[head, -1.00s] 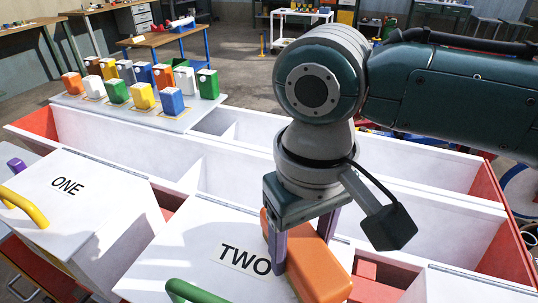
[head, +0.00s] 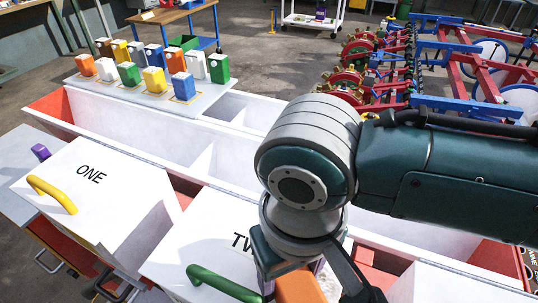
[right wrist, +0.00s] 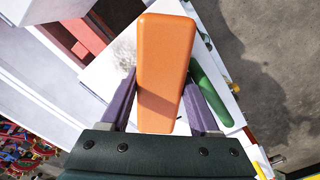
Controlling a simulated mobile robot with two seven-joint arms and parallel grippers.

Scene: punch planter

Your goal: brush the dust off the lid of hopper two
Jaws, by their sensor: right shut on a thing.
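The white lid of hopper two (head: 190,245) is at the bottom middle of the head view, with a green handle (head: 222,284) at its front. Its black label is partly hidden behind my right gripper. My right gripper (head: 292,282) is over the right part of this lid, shut on an orange block-shaped brush (head: 303,288). In the right wrist view the brush (right wrist: 164,60) lies between the two purple fingers, with the green handle (right wrist: 207,85) on its right. A pale fuzzy dust patch (right wrist: 124,53) lies on the lid left of the brush. Whether the brush touches the lid is unclear. My left gripper is out of view.
The lid of hopper one (head: 95,205), with a yellow handle (head: 52,194), stands to the left. A long white trough (head: 150,125) runs behind the lids. Several coloured containers (head: 154,80) stand on a panel beyond it. Red and blue machinery (head: 400,70) is at the back right.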

